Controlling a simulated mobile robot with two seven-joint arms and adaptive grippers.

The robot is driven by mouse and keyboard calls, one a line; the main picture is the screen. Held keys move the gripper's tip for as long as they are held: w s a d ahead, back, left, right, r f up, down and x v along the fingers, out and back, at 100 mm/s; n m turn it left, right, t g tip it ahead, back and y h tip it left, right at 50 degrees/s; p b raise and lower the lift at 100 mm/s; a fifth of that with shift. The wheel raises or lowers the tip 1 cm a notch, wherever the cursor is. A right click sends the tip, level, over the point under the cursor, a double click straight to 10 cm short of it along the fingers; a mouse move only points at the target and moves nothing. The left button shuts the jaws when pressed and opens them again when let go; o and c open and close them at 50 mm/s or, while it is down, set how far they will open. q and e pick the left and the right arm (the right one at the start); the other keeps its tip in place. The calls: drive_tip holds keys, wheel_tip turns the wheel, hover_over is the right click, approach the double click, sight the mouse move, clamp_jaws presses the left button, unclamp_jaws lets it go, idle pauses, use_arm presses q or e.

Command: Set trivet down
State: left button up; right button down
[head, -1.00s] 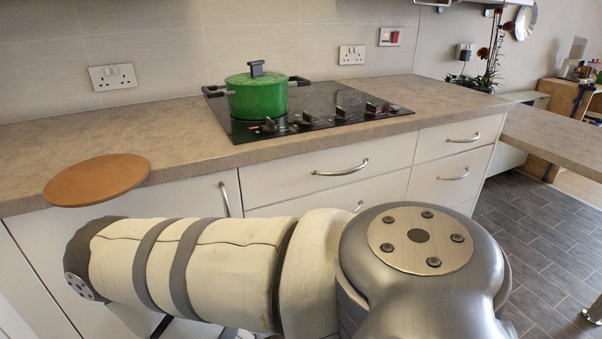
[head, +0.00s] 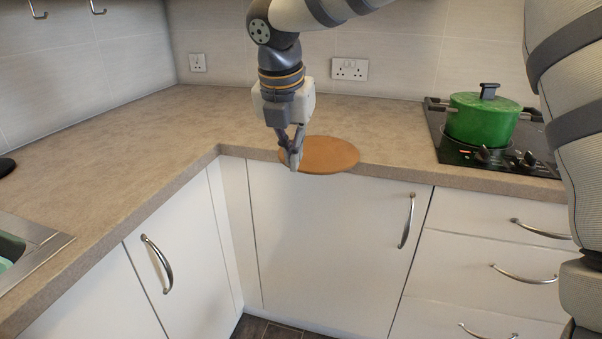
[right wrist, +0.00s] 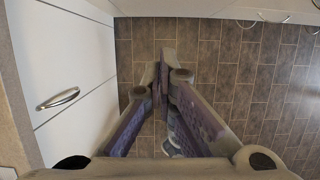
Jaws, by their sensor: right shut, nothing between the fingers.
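The trivet (head: 328,155) is a flat, round, tan disc. In the head view it lies on the worktop near the inner corner, and its front edge reaches the counter's front edge, seeming to overhang slightly. My right gripper (head: 293,165) points down at the trivet's left side, in front of the counter edge, and hides part of the trivet's left rim. Its fingers are shut with nothing between them. In the right wrist view the closed fingertips (right wrist: 164,68) are over the floor, and the trivet does not show. My left gripper is not in view.
The beige worktop (head: 150,135) is clear around the trivet. A green lidded pot (head: 482,120) stands on the black hob (head: 455,150) to the right. A sink (head: 25,250) is at the left edge. White cabinet doors with metal handles (head: 408,222) lie below the counter.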

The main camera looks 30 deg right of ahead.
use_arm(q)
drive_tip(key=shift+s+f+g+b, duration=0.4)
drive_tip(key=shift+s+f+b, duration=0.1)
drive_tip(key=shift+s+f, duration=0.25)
use_arm(e)
drive_tip(key=w+d+f, duration=0.4)
drive_tip(key=d+f, duration=0.1)
drive_tip(key=f, duration=0.4)
drive_tip(key=shift+w, duration=0.15)
drive_tip(key=shift+f, duration=0.1)
